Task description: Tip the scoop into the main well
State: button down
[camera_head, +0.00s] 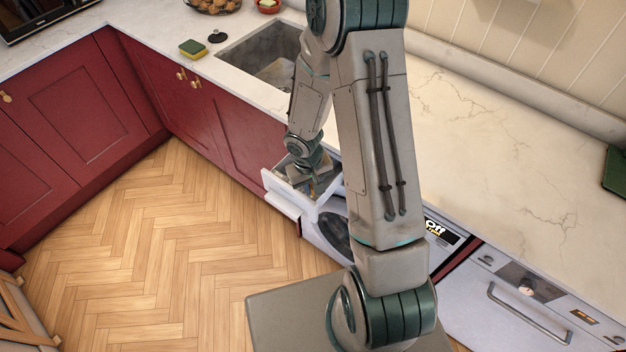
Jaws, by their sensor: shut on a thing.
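The white detergent drawer (283,204) is pulled out from the washing machine (318,232), below the counter edge. My gripper (314,186) points down over the open drawer, with its fingertips at or inside it. It is shut on the scoop, but the scoop is too small and covered to make out clearly. My arm and the gripper body hide much of the drawer's inside, so the main well and any powder cannot be told apart.
The sink (262,52) is set in the marble counter (470,120) behind. A sponge (193,48) lies left of it. Red cabinets (215,110) stand left of the washing machine. An oven (530,300) is at the lower right. The wooden floor (150,240) is clear.

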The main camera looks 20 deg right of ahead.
jog(key=shift+r+y+p, duration=0.4)
jog(key=shift+y+p, duration=0.2)
jog(key=shift+p, duration=0.95)
jog(key=shift+r+p, duration=0.45)
jog(key=shift+r, duration=0.25)
jog(key=shift+w+f, duration=0.1)
